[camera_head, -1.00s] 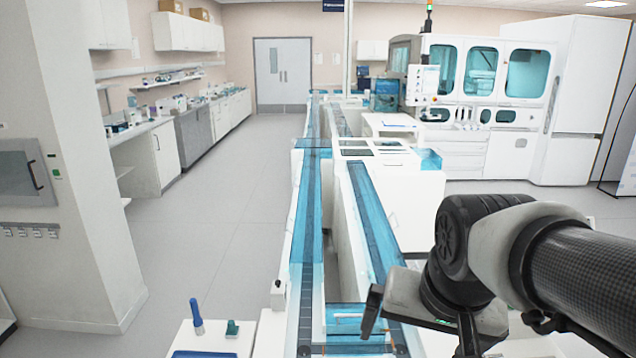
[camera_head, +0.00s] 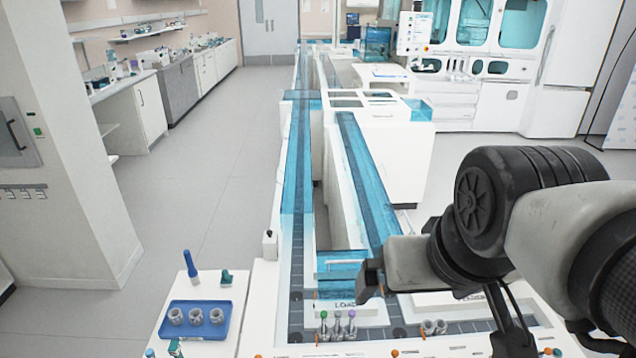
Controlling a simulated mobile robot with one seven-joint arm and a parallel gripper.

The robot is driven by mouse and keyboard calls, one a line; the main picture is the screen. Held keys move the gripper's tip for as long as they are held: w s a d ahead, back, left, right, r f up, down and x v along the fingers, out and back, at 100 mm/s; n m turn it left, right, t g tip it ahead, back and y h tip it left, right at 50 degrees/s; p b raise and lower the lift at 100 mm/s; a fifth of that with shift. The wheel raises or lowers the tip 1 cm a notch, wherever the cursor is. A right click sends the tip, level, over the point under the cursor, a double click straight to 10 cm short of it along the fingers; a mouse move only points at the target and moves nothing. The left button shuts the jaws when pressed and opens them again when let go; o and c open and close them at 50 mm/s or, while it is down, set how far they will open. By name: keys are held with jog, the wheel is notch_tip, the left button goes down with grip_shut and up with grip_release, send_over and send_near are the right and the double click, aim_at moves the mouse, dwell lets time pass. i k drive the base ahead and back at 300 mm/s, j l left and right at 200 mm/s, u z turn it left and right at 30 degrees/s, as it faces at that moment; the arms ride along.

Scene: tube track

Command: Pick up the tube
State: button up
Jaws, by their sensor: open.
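Several small tubes stand upright in a row near the bottom of the head view, in front of the plate marked LOAD (camera_head: 350,305). One tube has a green cap (camera_head: 323,314) and one has a purple cap (camera_head: 351,314). Another tube (camera_head: 337,326) stands between them. They seem to sit in grey holders. My gripper (camera_head: 368,284) is open and hangs above and beyond the tubes, slightly to their right. It is apart from them and empty as far as I can see. Its fingers are seen from the side.
A blue tray (camera_head: 194,335) with three grey holders lies on the white side surface. A blue pen-like item (camera_head: 190,264) and a teal item (camera_head: 226,278) stand behind it. More grey holders (camera_head: 434,327) sit to the right. Blue-covered tracks (camera_head: 297,180) run away from me.

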aim_at(337, 313)
jog(key=k+j, duration=0.2)
jog(key=l+u, duration=0.5)
jog(key=l, duration=0.2)
jog(key=j+z, duration=0.45)
jog(key=j, duration=0.45)
jog(key=k+j+u, duration=0.2)
jog(key=j, duration=0.25)
jog(key=j+u, duration=0.15)
jog(key=j, duration=0.3)
jog(key=i+l, duration=0.1)
jog(key=k+j, duration=0.1)
jog(key=j, duration=0.15)
jog(key=u, duration=0.05)
